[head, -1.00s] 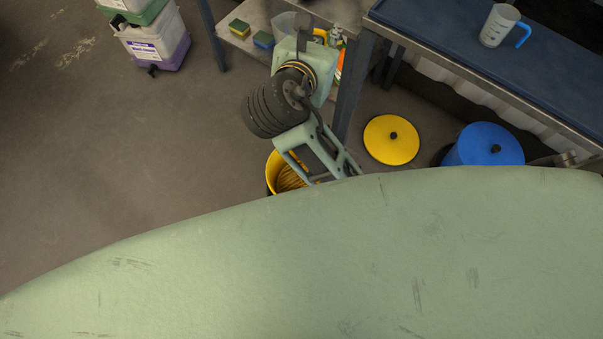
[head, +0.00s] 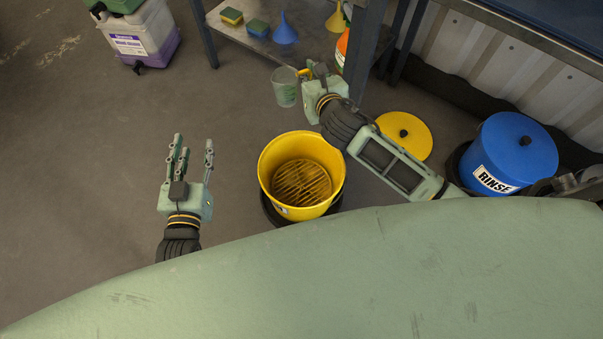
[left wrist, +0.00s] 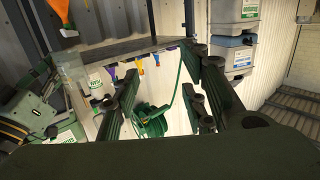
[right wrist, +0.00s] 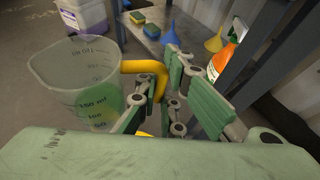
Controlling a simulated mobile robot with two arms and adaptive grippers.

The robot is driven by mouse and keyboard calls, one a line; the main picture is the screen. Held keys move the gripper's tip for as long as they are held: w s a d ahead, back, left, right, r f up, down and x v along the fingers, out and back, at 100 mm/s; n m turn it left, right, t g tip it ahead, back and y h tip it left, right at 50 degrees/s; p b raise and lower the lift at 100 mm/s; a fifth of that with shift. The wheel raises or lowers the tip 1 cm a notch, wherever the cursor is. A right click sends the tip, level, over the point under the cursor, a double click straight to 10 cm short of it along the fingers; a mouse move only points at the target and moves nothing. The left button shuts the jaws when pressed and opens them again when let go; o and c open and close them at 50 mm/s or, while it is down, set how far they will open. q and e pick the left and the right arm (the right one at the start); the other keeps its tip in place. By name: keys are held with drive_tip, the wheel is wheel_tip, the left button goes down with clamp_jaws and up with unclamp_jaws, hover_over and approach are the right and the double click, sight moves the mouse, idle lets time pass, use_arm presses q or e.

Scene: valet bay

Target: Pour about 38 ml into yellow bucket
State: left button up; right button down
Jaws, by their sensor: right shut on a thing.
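The yellow bucket (head: 269,172) stands open on the floor in the head view, with a slatted yellow guard inside. My right gripper (head: 306,72) is shut on the yellow handle of a clear measuring jug (head: 285,92). The jug is roughly upright, beyond the bucket and apart from its rim.
A blue bucket (head: 490,185) labelled RINSE with a blue lid stands at right, beside a yellow lid (head: 405,134). A low shelf (head: 245,44) holds sponges, funnels and an orange bottle. A white container (head: 140,40) stands top left. Floor at left is clear.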

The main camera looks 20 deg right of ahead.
use_arm(q)
drive_tip(key=s+r+t+h+b, duration=0.1)
drive_tip(key=s+r+t+b, duration=0.2)
drive_tip(key=r+b, duration=0.3)
drive_tip(key=s+a+r+t+h+b, duration=0.1)
drive_tip(key=s+r+t+b, duration=0.3)
drive_tip(key=r+b, duration=0.3)
wheel_tip(320, 180, up, 6)
drive_tip(key=shift+f+t, duration=0.15)
drive_tip(key=shift+t, duration=0.35)
use_arm(e)
drive_tip(key=d+f+n+y, duration=0.1)
drive_tip(key=d+f, duration=0.2)
drive_tip(key=f, duration=0.5)
drive_tip(key=d+f+n+y, duration=0.1)
drive_tip(key=d+f, duration=0.2)
drive_tip(key=f, duration=0.6)
drive_tip(key=s+d+f+n+y, duration=0.1)
drive_tip(key=d+f, duration=0.2)
drive_tip(key=f, duration=0.6)
drive_tip(key=shift+d+g+y, duration=0.25)
drive_tip(key=shift+g+y, duration=0.05)
drive_tip(key=shift+y, duration=0.1)
use_arm(q)
drive_tip(key=shift+s, duration=0.15)
use_arm(e)
drive_tip(key=shift+s+a+f+n, duration=0.1)
drive_tip(key=shift+s+a+n, duration=0.1)
drive_tip(key=shift+n, duration=0.1)
